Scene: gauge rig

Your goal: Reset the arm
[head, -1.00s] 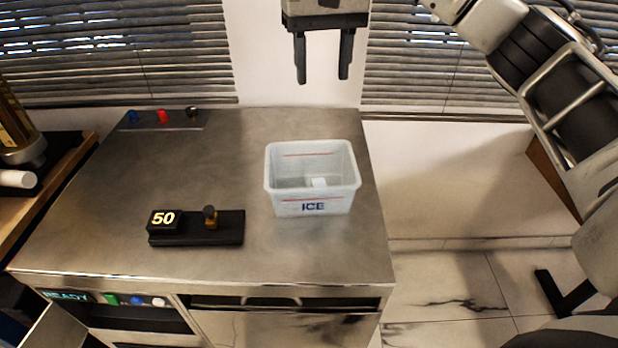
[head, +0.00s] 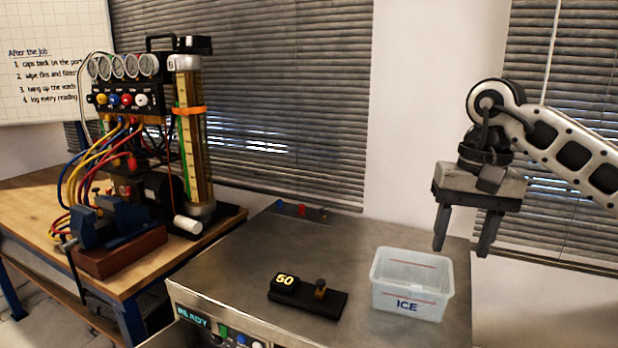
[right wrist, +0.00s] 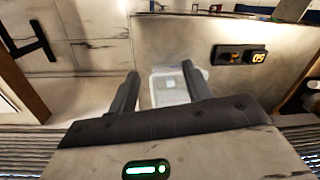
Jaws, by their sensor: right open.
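My right gripper (head: 463,232) is open and empty, fingers pointing down, above and to the right of the ICE bin in the head view. Its two fingers also show in the right wrist view (right wrist: 163,92), with the ICE bin (right wrist: 178,88) between and beyond them. The white ICE bin (head: 410,283) stands on the steel cart top (head: 245,262). To its left lies a black block with a "50" label (head: 285,281) and a small brass-coloured fitting (head: 320,288). My left gripper is not in view.
A wooden bench (head: 40,205) at left carries a gauge rig (head: 125,85) with coloured hoses, a clear column (head: 192,140) and a blue vise (head: 112,220). Several small coloured caps (head: 301,210) sit at the cart's back edge.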

